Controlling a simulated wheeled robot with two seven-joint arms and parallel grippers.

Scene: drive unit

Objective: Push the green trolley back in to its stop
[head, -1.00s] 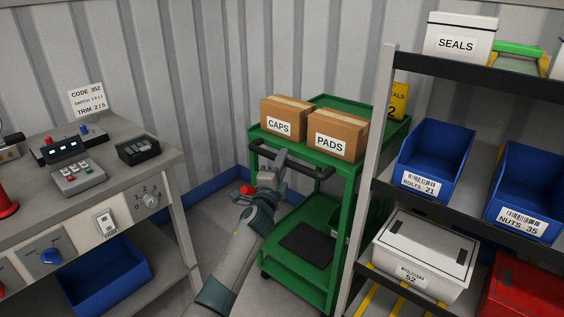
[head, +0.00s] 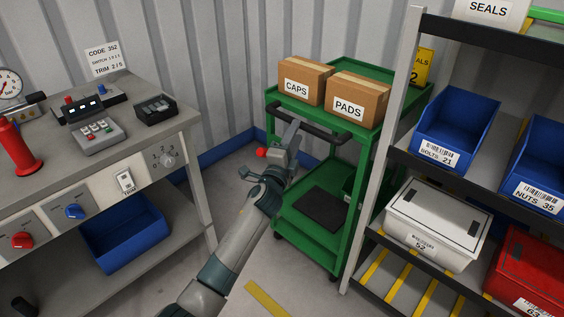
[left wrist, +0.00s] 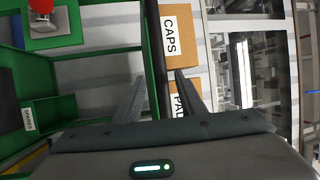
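The green trolley (head: 294,219) stands between the back wall and the rack, partly hidden by the rack post. Its top bears the CAPS box (head: 305,80) and the PADS box (head: 357,98). A black handle (head: 323,136) runs along its near side. My left gripper (head: 294,128) is at the left part of this handle. In the left wrist view, its fingers (left wrist: 161,88) are apart, one on each side of the dark bar (left wrist: 158,45), with small gaps. A red knob (head: 262,153) on a grey block is beside the gripper. I cannot make out the stop. My right gripper is out of view.
The rack (head: 394,130) with blue bins stands close on the trolley's right. A workbench (head: 190,120) with switches and a blue bin (head: 125,230) below is at the left. Floor shows between bench and trolley. A yellow strip (head: 266,300) lies on the floor in front.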

